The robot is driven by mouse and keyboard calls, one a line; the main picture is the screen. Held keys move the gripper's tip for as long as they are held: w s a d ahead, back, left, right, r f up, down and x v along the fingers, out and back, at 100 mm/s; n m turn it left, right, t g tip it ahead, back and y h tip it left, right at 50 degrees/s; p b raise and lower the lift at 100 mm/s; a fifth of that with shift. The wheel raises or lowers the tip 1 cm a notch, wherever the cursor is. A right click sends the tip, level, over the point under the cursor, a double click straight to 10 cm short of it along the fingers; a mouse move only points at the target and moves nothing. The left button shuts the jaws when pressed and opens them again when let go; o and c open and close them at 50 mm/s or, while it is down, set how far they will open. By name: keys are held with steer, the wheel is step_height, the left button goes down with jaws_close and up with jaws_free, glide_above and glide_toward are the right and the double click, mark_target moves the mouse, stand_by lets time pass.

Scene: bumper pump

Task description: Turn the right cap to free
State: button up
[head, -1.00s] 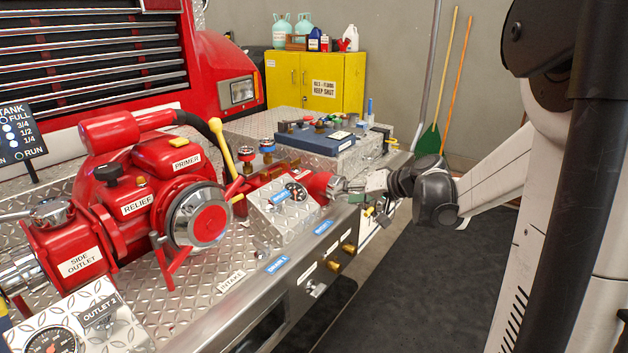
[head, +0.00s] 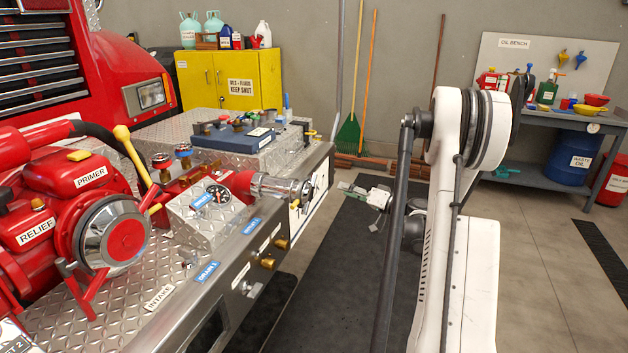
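The right cap (head: 288,189) is a chrome cylinder on the end of the red outlet pipe (head: 238,184), at the right end of the pump. It sticks out sideways near the edge of the diamond-plate bumper. My gripper (head: 350,188) is to the right of the cap, clear of it, over the dark floor mat. A visible gap lies between them. The gripper is small and partly hidden by its own links, so whether its fingers are open or shut is unclear. I see nothing held in it.
The red pump body (head: 40,215) stands at left on the bumper. A small gauge panel (head: 210,208) sits just below the pipe. A yellow cabinet (head: 228,78) stands behind. A workbench (head: 555,128) and blue drum (head: 567,160) stand at right. Floor between is open.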

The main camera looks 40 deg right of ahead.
mark_target(314, 178)
steer(key=b+x, duration=0.1)
steer(key=x, duration=1.2)
steer(key=shift+w+a, duration=0.1)
steer(key=shift+w, duration=0.15)
jaws_close()
